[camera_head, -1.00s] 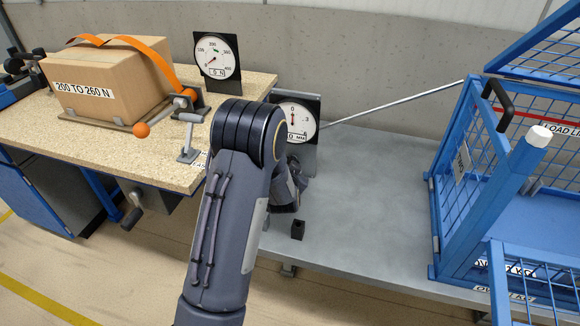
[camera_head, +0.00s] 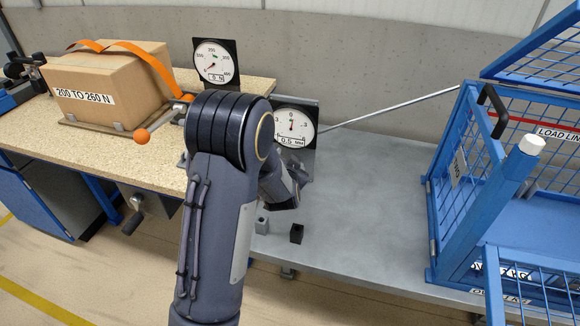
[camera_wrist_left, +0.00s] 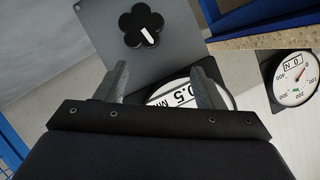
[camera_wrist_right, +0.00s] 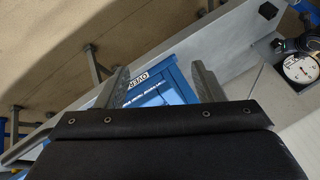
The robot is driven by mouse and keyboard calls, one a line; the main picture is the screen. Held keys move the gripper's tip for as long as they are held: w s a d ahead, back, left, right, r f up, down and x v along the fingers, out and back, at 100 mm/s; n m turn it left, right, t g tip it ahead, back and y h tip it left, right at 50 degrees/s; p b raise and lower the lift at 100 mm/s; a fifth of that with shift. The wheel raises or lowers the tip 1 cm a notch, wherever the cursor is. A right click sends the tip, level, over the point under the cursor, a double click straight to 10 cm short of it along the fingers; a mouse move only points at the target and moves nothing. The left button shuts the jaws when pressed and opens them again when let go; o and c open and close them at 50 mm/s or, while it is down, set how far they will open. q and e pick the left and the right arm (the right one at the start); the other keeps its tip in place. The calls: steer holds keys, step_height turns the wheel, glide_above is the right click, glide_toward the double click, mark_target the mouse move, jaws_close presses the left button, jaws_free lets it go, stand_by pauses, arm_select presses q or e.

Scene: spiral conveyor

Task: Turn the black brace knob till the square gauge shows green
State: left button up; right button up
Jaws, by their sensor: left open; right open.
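The black knob (camera_wrist_left: 140,25) is five-lobed with a white mark and sits on a grey plate in the left wrist view; my arm hides it in the head view. My left gripper (camera_wrist_left: 160,78) is open and empty, and the knob appears beyond its fingertips, not between them. In the head view the left hand (camera_head: 280,185) is just below the millimetre gauge (camera_head: 295,125). This white dial on a dark square plate reads 0.5, its pointer near 0; I see no green on it. My right gripper (camera_wrist_right: 158,82) is open and empty, facing the blue cage.
A blue mesh cage (camera_head: 455,180) stands right on the grey table (camera_head: 370,200). A small black block (camera_head: 297,233) and grey block (camera_head: 262,222) are near my arm.

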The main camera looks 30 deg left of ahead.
arm_select(q)
steer(key=w+r+p+v, duration=0.1)
steer(key=r+p+v, duration=0.2)
steer(key=v, duration=1)
steer(key=shift+d, duration=0.35)
steer(key=shift+w, duration=0.1)
